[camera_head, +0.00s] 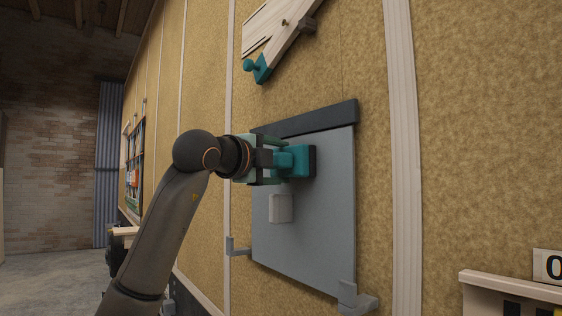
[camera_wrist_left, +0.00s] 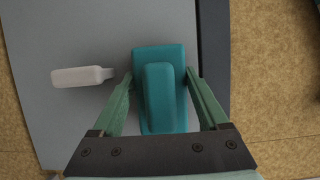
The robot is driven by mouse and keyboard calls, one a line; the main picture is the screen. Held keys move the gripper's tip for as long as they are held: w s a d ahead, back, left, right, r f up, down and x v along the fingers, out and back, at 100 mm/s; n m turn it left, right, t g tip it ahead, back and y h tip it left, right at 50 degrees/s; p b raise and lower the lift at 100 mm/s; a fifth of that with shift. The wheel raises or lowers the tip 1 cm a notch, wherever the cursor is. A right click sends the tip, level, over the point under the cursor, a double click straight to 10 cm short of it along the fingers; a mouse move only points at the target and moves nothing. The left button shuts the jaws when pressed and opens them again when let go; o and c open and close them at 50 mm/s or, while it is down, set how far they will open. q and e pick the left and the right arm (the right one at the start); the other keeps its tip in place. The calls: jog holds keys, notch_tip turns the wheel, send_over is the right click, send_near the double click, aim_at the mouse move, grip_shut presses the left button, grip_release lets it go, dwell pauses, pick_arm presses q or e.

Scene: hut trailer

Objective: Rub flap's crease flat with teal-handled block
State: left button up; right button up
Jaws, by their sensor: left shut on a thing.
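The teal-handled block (camera_head: 298,160) is in front of the upper part of a grey panel (camera_head: 325,225), seemingly the flap, on the wall. My left gripper (camera_head: 278,160) is shut on its teal handle. In the left wrist view the teal block (camera_wrist_left: 160,95) sits between the two green fingers. Whether its face touches the panel I cannot tell. A dark strip (camera_head: 320,118) runs along the panel's top edge, just above the block. A crease is not clearly visible. A pale tab (camera_head: 281,208) stands out from the panel below the gripper. My right gripper is not in view.
Grey brackets (camera_head: 355,298) and (camera_head: 238,249) stick out at the panel's lower corners. Above hangs a pale wooden piece (camera_head: 282,35) with a teal clamp-like part (camera_head: 259,69). A wooden ledge (camera_head: 510,285) is at the lower right.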

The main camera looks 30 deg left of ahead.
pick_arm(q)
jog(key=shift+s+a+f+b, duration=0.1)
jog(key=shift+s+a+b, duration=0.15)
jog(key=shift+s, duration=0.2)
jog(key=shift+s+a+b, duration=0.3)
jog(key=shift+s, duration=0.5)
jog(key=shift+s+a+b, duration=0.25)
jog(key=shift+s+a, duration=0.05)
jog(key=shift+s, duration=0.45)
jog(key=shift+s+a+b, duration=0.3)
jog(key=shift+s, duration=0.5)
jog(key=shift+s+a+b, duration=0.2)
jog(key=shift+s+a, duration=0.1)
jog(key=shift+s, duration=0.4)
jog(key=shift+s+a+b, duration=0.2)
jog(key=shift+s+a, duration=0.05)
jog(key=shift+s, duration=0.45)
